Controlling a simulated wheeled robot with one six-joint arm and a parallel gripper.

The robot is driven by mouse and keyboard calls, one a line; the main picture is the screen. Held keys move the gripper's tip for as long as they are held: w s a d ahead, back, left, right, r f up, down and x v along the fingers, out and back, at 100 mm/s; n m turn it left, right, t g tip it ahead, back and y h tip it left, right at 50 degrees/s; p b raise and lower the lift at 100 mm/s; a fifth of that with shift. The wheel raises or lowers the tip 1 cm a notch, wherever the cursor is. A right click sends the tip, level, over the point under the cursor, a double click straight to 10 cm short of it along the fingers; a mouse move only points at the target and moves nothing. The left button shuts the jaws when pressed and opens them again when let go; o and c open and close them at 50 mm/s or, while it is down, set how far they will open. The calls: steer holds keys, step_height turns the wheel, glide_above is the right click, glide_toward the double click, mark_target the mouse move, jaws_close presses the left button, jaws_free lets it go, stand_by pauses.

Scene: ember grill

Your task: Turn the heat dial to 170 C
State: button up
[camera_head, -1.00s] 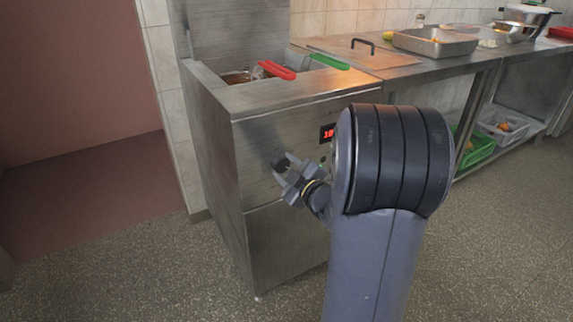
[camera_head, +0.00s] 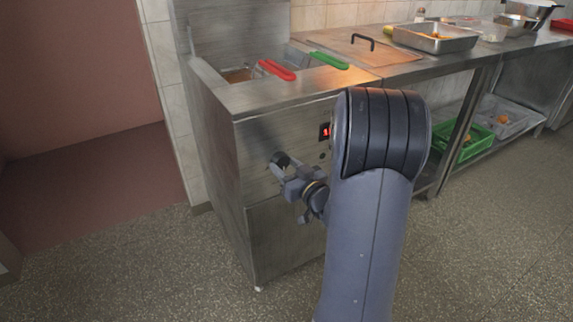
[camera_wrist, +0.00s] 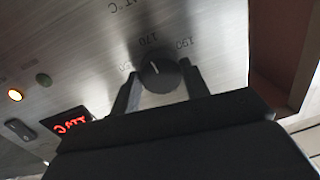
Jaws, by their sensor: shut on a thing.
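The black heat dial (camera_wrist: 162,74) sits on the steel front panel of the fryer (camera_head: 262,216). In the wrist view its white pointer line points toward the 170 mark (camera_wrist: 152,39), with other printed marks on both sides. My gripper (camera_wrist: 161,86) has one finger on each side of the dial and is shut on it. In the head view my gripper (camera_head: 281,164) is at the panel and partly hides the dial. The red display (camera_wrist: 72,122) is lit, but its rotated digits are hard to read; it also shows in the head view (camera_head: 325,132), partly hidden by my arm.
An orange lamp (camera_wrist: 15,94), a dark green button (camera_wrist: 44,80) and a black switch (camera_wrist: 18,129) are on the panel. Red (camera_head: 277,70) and green (camera_head: 328,60) basket handles lie over the fryer top. Open floor lies to the left.

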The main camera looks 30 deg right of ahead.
steer(key=shift+m, duration=0.6)
steer(key=o, duration=1)
steer(key=s, duration=0.3)
steer(key=s+p, duration=0.1)
steer(key=s, duration=0.3)
steer(key=s+d, duration=0.1)
steer(key=s, duration=0.2)
steer(key=shift+s, duration=0.4)
steer(key=shift+w, duration=0.15)
